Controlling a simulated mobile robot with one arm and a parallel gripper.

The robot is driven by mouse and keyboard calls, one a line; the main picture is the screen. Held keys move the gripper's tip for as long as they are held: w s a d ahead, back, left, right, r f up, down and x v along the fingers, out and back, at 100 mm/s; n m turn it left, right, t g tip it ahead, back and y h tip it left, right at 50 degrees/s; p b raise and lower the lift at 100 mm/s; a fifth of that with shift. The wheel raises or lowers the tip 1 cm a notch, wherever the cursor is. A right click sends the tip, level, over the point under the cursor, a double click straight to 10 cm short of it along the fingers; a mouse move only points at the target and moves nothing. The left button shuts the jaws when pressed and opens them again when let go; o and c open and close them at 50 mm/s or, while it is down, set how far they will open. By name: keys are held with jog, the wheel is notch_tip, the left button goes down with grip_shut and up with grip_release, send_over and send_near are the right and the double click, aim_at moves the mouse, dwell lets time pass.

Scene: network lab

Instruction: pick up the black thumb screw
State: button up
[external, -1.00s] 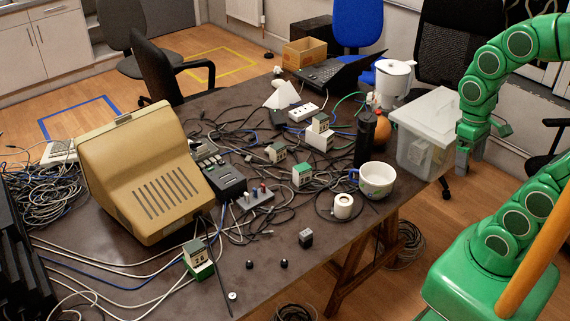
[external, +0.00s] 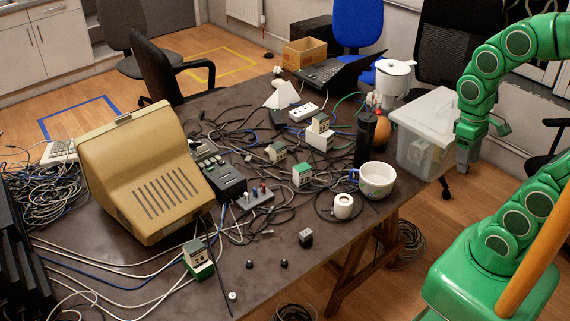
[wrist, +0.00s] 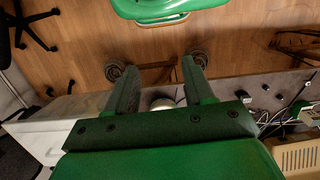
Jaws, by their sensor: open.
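Two small black knob-like pieces lie on the front part of the dark table, one (external: 249,264) on the left and one (external: 284,264) a little to its right. Either could be the black thumb screw; I cannot tell which. My gripper (external: 464,160) hangs beside the clear plastic bin, past the table's right end and well away from both pieces. In the wrist view my gripper (wrist: 159,68) has its two fingers apart, with nothing held between them. Small dark items on the table there are too small to identify.
A small black block (external: 305,239), a white roll (external: 343,206) and a mug (external: 376,180) stand near the table's front edge. The clear bin (external: 425,132) is beside my gripper. A beige monitor (external: 150,180) and tangled cables crowd the left and middle.

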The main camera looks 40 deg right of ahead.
jog(key=w+a+f+n, duration=0.2)
jog(key=w+a+n, duration=0.3)
jog(key=w+n, duration=0.4)
jog(key=n+t, duration=0.2)
jog(key=n, duration=2.4)
send_over(284, 260)
notch_tip(284, 260, down, 22)
jog(key=shift+r, duration=0.25)
jog(key=shift+f, duration=3.6)
grip_shut()
